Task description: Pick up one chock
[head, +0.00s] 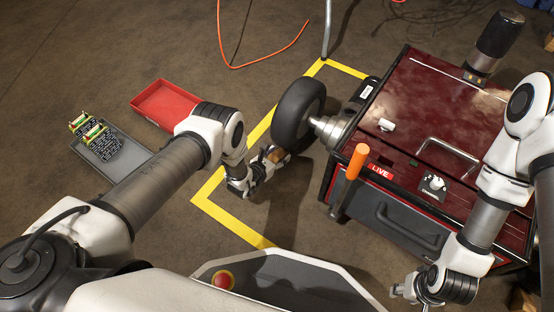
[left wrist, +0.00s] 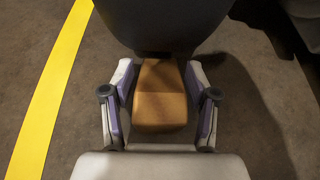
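An orange-brown chock (left wrist: 160,95) lies on the floor against the black wheel (head: 298,115), on the wheel's near side. In the head view the chock (head: 277,154) is partly covered by my left gripper (head: 268,166). In the left wrist view my left gripper (left wrist: 160,88) is low at the floor, with one finger on each side of the chock. Narrow gaps seem to show between the fingers and the chock, so it looks open around it. My right gripper (head: 400,290) is at the lower right, away from the chock; its finger opening is too small to judge.
A dark red cabinet (head: 425,110) with an orange-handled lever (head: 357,162) stands right of the wheel. Yellow tape (head: 215,212) marks the floor. A red tray (head: 166,102) and a grey tray (head: 130,150) with green-edged parts lie left. An orange cable (head: 262,63) lies behind.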

